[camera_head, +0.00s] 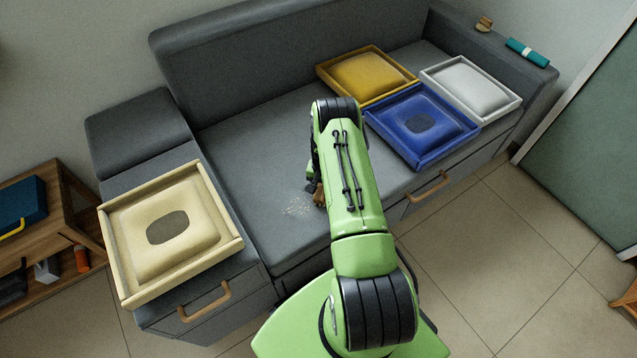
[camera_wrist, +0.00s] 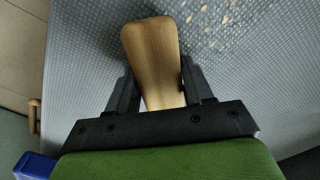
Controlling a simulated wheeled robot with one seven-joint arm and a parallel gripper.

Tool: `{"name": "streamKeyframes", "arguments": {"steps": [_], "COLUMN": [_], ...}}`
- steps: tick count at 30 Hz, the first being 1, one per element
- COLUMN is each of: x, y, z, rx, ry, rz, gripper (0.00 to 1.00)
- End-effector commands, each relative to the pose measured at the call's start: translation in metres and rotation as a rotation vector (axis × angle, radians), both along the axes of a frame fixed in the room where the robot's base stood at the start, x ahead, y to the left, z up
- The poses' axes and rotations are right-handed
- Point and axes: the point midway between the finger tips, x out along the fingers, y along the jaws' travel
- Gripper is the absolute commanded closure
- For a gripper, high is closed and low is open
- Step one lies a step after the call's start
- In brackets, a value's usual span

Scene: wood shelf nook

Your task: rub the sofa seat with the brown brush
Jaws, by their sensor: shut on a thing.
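The grey sofa seat (camera_head: 262,150) spans the middle of the head view. A pale patch of crumbs (camera_head: 298,207) lies on it, just left of my gripper. The crumbs also show at the top of the wrist view (camera_wrist: 215,22). My gripper (camera_wrist: 158,90) is shut on the brown brush (camera_wrist: 150,45), whose wooden body points away from the jaws over the grey fabric. In the head view only a small brown bit of the brush (camera_head: 319,196) shows beside my arm. Its bristles are hidden, and I cannot tell whether it touches the seat.
A cream tray with a cushion (camera_head: 118,262) sits on the left sofa section. Yellow (camera_head: 330,85), blue (camera_head: 420,163) and white (camera_head: 512,100) trays stand on the right. A teal roll (camera_head: 527,52) lies on the right armrest. A wooden shelf (camera_head: 68,205) stands at left.

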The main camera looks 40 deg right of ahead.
Motion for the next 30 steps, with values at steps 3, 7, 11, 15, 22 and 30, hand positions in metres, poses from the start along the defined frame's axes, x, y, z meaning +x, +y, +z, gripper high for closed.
{"name": "streamKeyframes", "arguments": {"steps": [3,7,11,15,22,30], "x": [0.001,0.002,0.003,0.004,0.005,0.006], "y": [0.009,0.023,0.035,0.040,0.061,0.077], "z": [-0.001,0.001,0.002,0.002,0.000,-0.001], "rx": [0.003,0.006,0.004,0.002,0.003,0.003], "ry": [0.001,0.001,0.001,-0.002,-0.002,-0.002], "rz": [0.002,0.005,0.004,0.003,0.005,0.004], "gripper": [0.73,0.73,0.73,0.73,0.73,0.73]}}
